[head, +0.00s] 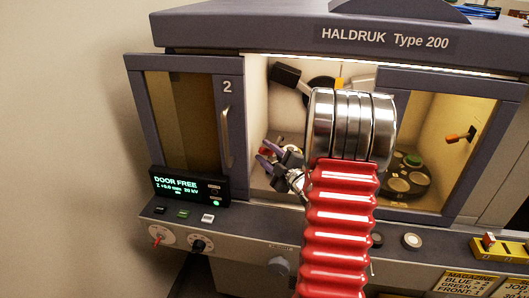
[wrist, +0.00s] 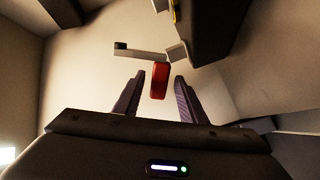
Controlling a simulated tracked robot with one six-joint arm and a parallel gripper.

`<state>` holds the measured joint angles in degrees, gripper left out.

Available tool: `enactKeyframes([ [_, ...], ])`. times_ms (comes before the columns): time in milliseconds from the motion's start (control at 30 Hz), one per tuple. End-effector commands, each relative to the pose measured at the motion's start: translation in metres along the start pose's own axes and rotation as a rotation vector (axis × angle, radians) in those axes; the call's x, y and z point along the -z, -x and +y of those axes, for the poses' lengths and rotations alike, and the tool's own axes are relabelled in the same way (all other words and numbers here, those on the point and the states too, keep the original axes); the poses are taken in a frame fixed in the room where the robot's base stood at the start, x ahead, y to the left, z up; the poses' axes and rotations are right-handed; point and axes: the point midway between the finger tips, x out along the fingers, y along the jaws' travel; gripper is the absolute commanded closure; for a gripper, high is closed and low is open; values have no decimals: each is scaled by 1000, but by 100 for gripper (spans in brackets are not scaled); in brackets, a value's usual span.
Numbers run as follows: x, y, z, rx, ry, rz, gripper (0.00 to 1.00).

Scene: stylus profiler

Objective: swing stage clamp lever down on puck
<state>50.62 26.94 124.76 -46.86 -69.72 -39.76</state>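The clamp lever's red handle (wrist: 159,80) is in the wrist view, joined to a pale metal bar (wrist: 140,52) with a dark block at its left end. My gripper (wrist: 160,92) is open, with one finger on each side of the handle's lower end and a gap on both sides. I cannot tell how deep the handle sits between the fingers. In the head view my gripper (head: 268,158) is inside the lit chamber, with a small patch of red (head: 265,152) at its fingers. I cannot make out the puck on the stage; my arm hides much of the chamber.
The door marked 2 (head: 227,125) stands left of the opening, and a window panel (head: 385,110) is at right. Behind it are a dark round carrier (head: 425,188) with discs and an orange-tipped knob (head: 455,138). A display (head: 188,186) reads DOOR FREE.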

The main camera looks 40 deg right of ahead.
Motion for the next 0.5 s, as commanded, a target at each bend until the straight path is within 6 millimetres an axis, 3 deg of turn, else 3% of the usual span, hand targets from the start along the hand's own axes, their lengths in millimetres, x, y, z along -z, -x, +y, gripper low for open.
enactKeyframes([
  [400, 1, -9, 0, 0, 0, 1, 62],
  [500, 1, -9, 0, 0, 0, 1, 70],
])
